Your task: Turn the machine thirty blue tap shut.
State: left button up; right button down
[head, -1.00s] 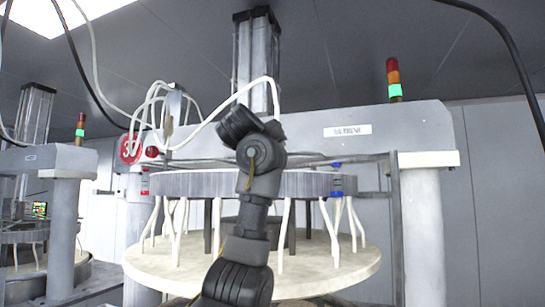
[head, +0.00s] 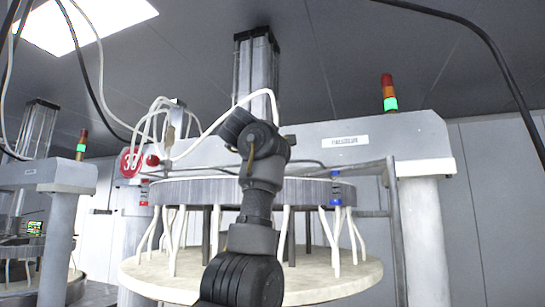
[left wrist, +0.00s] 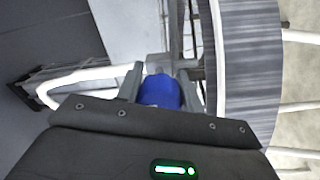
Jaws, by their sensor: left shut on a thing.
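The blue tap (left wrist: 160,92) shows in the left wrist view, between the two fingers of my left gripper (left wrist: 159,74), which is shut on it. The ridged rim of the grey platen (left wrist: 250,75) is beside it on the right. In the head view my arm rises through the middle of the picture and hides my left gripper's fingers. A fitting with blue parts (head: 336,201) stands at the platen's right side; I cannot tell whether it belongs to the held tap. My right gripper is not in view.
The machine carries a round red number sign (head: 131,161), a red knob (head: 152,160) and a signal tower lit green (head: 389,92). White hoses (head: 215,122) hang near my arm. Grey rails run beside the platen. A pale round table (head: 300,284) lies below it.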

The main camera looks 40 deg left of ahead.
pick_arm(q)
jog(key=shift+w+f+n, duration=0.1)
jog(key=shift+f+n, duration=0.05)
jog(key=shift+n, duration=0.45)
jog(key=o, duration=1)
jog(key=shift+s, duration=0.3)
jog(key=shift+s+d+b, duration=0.1)
jog(key=shift+s+b, duration=0.15)
jog(key=shift+b, duration=0.25)
jog(key=b+v, duration=0.7)
jog(key=v, duration=0.3)
jog(key=shift+s, duration=0.15)
